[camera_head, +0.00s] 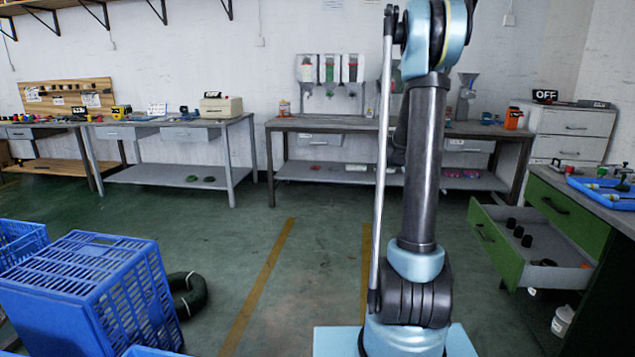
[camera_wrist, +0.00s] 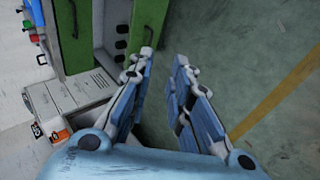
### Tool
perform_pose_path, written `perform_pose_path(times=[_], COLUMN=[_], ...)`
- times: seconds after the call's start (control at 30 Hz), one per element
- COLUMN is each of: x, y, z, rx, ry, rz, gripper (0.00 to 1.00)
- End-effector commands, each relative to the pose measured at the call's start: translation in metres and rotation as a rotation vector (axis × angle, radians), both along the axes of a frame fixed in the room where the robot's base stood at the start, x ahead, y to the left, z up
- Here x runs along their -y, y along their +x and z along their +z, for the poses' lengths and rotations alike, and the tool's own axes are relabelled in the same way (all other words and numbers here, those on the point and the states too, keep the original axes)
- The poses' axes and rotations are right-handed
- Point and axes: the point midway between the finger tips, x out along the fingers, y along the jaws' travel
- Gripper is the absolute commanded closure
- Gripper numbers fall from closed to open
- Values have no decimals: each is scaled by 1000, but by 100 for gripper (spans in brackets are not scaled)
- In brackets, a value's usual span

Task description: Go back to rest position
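My gripper (camera_wrist: 163,62) shows in the wrist view with its two blue-grey fingers apart. Nothing is held between them. It hangs over the green floor near the green cabinet (camera_wrist: 73,30) and its open drawer (camera_wrist: 112,18), apart from both. In the head view my arm stands upright in the middle, and my gripper is outside that picture.
The green cabinet (camera_head: 572,217) at right has its drawer (camera_head: 490,237) pulled out, with several black cylinders inside. Blue crates (camera_head: 95,290) stand at left beside a dark coiled hose (camera_head: 190,295). Workbenches (camera_head: 350,125) line the back wall. The middle floor (camera_head: 310,270) is clear.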

Motion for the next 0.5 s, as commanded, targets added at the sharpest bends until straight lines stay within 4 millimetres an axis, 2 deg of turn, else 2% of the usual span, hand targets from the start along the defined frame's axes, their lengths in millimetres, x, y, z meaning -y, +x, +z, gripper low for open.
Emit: perform_pose_path(times=[0.23,0.5], x=[-39,-80], y=[-48,-102], z=[19,29], rx=[19,38], ry=[100,212], rz=[26,52], gripper=[81,81])
